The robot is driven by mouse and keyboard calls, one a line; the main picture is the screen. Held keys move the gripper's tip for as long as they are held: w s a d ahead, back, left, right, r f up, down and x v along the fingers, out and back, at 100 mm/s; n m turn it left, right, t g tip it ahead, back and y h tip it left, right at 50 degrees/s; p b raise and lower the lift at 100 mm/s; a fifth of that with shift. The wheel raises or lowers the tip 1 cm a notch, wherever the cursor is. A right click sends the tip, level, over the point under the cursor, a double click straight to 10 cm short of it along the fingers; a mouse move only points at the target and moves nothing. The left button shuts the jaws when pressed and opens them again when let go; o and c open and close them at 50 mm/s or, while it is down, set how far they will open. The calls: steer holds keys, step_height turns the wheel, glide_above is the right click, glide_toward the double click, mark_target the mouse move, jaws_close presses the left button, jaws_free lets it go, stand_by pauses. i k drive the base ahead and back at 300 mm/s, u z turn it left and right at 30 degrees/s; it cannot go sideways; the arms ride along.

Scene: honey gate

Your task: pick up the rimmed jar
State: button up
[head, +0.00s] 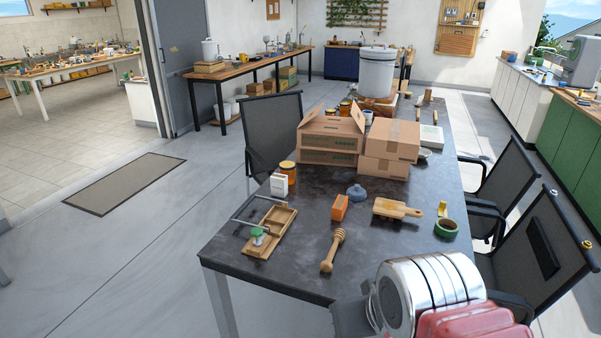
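A small amber jar (288,169) with a dark band or rim at its top stands near the left edge of the dark table (300,212). A small white box (279,185) stands in front of it and hides part of it. More amber jars (345,107) stand farther back, partly hidden behind cardboard boxes. They are too small for me to tell which jar has the distinct rim.
Cardboard boxes (331,134) sit mid-table, with a large white bucket (376,74) behind. Near the front lie a wooden dipper (333,251), an orange block (340,207), a wooden board with a metal frame (270,233) and green tape (446,228). Chairs (273,130) flank the table.

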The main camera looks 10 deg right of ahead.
mark_target(287, 167)
steer(key=u, duration=0.25)
steer(key=i, duration=1.05)
steer(key=u, duration=0.55)
steer(key=i, duration=0.6)
steer(key=u, duration=0.3)
